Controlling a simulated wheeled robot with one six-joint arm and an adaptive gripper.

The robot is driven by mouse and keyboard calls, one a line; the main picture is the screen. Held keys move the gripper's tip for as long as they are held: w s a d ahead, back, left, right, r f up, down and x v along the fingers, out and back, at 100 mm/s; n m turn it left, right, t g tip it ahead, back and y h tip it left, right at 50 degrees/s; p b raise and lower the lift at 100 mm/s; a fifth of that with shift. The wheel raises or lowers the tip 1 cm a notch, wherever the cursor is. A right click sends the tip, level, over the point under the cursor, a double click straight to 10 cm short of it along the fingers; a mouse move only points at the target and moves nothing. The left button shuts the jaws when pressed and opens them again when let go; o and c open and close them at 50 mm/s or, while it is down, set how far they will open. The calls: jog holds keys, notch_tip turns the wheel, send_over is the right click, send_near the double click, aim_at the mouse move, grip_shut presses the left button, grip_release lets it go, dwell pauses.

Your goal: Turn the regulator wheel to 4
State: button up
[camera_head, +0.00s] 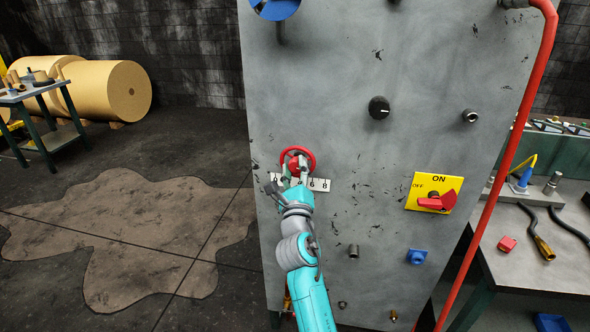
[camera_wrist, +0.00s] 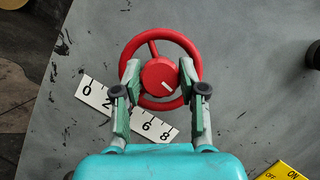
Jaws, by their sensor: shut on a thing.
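The red regulator wheel (camera_wrist: 191,49) is mounted on the grey panel, and it also shows in the head view (camera_head: 311,155). Its round red hub (camera_wrist: 158,75) bears a short white mark, slanting to the lower right in the wrist view. My gripper (camera_wrist: 160,70) has one finger on each side of the hub and is shut on it; it also shows in the head view (camera_head: 294,170). The white number scale (camera_wrist: 93,92) lies below the wheel, with 0, 2, 6 and 8 readable in the wrist view. Its middle is partly hidden by my fingers.
On the panel, a black knob (camera_head: 379,107) sits up and right of the wheel. A yellow plate with a red ON/OFF switch (camera_head: 436,201) is to the right. A red pipe (camera_head: 505,165) runs along the panel's right edge. A workbench (camera_head: 540,255) stands beyond it.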

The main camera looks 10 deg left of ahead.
dwell(0.4)
jog(key=o, duration=1.1)
jog(key=shift+o, duration=0.2)
jog(key=v, duration=1.2)
